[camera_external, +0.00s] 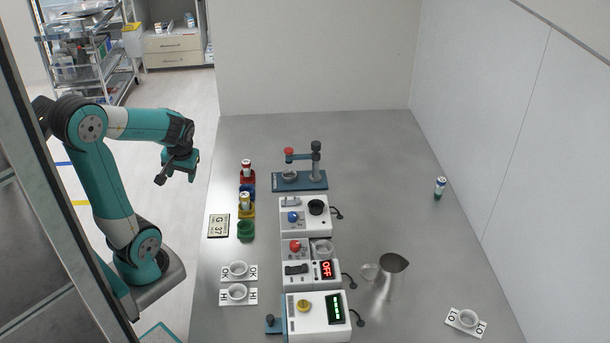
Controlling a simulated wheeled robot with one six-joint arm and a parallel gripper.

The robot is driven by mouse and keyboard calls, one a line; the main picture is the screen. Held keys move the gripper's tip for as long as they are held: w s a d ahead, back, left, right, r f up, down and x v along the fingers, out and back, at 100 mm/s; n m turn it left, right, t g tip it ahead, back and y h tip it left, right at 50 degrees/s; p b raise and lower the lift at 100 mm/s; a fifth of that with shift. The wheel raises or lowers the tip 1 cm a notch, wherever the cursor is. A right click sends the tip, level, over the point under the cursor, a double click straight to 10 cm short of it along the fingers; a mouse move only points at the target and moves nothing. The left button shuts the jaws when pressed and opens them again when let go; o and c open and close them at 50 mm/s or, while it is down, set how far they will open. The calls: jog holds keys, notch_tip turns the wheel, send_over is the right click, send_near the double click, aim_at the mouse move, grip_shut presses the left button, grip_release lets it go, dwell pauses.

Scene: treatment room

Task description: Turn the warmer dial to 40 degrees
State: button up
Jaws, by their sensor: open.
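Several white devices stand in a column on the grey table. One has a blue knob (293,217) beside a black round well. One has a red knob (295,246) beside a clear cup. One has a black switch (296,269) and a red display reading OFF (326,269). The nearest has a yellow dial (303,306) and a dark display with green marks (335,309). I cannot tell which is the warmer, and dial markings are too small to read. My gripper (175,177) is open and empty, left of the table edge, raised and apart from all devices.
A blue-based stand (300,181) is at the back. Coloured holders with small vials (246,200), a G 37 card (218,226) and white cups on labelled cards (238,270) line the left edge. A metal jug (391,272) stands right of the devices. The right side is mostly clear.

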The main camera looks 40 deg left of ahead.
jog(key=w+d+r+m+h+p, duration=0.2)
jog(key=w+d+r+p, duration=0.2)
jog(key=w+d, duration=0.7)
jog(key=h+p, duration=0.2)
jog(key=p, duration=0.2)
send_near(295, 243)
jog(key=shift+m+g, duration=0.3)
jog(key=shift+m, duration=0.1)
jog(key=f, duration=0.9)
jog(key=shift+w+d+f+p, duration=0.25)
jog(key=shift+w+f+p, duration=0.05)
jog(key=c, duration=0.9)
